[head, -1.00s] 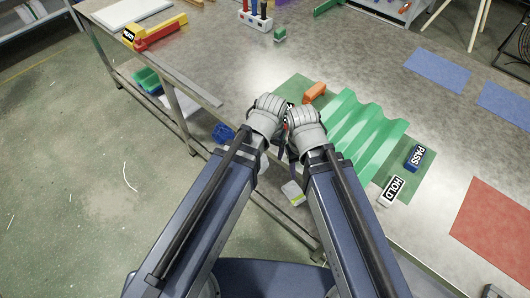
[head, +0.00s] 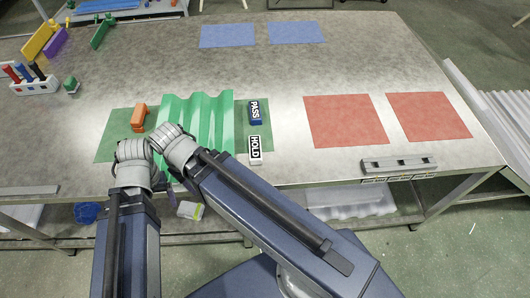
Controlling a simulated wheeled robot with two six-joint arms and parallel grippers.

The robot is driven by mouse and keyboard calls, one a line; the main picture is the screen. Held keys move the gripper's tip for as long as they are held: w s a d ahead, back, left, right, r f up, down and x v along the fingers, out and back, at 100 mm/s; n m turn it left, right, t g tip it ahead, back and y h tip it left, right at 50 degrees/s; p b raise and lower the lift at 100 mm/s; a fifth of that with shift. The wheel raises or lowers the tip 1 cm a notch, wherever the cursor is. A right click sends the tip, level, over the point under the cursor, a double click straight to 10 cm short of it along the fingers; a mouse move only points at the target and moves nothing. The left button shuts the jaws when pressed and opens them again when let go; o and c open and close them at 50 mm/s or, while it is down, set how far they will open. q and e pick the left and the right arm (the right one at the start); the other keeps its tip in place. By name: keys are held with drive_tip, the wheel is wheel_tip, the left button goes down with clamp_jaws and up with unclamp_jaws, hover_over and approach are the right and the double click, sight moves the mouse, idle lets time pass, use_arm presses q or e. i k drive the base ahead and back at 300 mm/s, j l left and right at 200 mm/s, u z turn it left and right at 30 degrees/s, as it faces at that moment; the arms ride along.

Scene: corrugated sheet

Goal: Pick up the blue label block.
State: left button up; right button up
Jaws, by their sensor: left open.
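The blue label block (head: 255,119) lies on the right part of the green mat, its white-on-black PASS face up and its blue side towards me. It is just right of the green corrugated sheet (head: 210,115). The white HOLD block (head: 255,158) lies nearer me, apart from it. My left gripper (head: 140,158) is open at the mat's near left edge, well left of the blue label block. Its fingers are mostly hidden behind the wrist. My right wrist (head: 178,150) is beside it, over the sheet's near left corner; its fingers are hidden.
An orange block (head: 138,117) sits on the green mat (head: 113,140), left of the sheet. Two red mats (head: 345,120) and a grey labelled bar (head: 399,164) are to the right. A pen holder (head: 35,84) stands at left.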

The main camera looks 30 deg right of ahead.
sight(254, 107)
drive_tip(key=k+z, duration=0.15)
drive_tip(key=z, duration=0.75)
